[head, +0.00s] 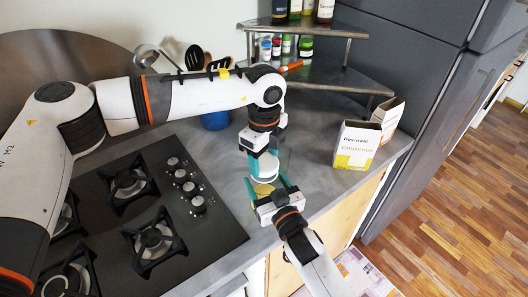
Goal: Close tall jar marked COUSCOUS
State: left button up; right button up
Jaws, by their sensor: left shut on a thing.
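The tall clear jar (262,190) stands on the grey counter near its front edge, with yellowish contents low in it. Its marking is not readable here, and much of it is hidden by my grippers. My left gripper (263,158) points down from above and is shut on a white lid (264,168). The lid is over the jar's mouth; I cannot tell whether it touches the rim. My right gripper (268,188) reaches in from the front, its teal fingers on either side of the jar. Whether they press on the glass cannot be told.
A Couscous box (355,146) and another carton (388,118) stand to the right. A black gas hob (140,215) lies to the left. Behind are a blue utensil pot (215,120) and a corner shelf (305,30) with bottles and spice jars. Counter between jar and boxes is clear.

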pick_arm(q)
jog(key=shift+f, duration=0.6)
dwell(0.5)
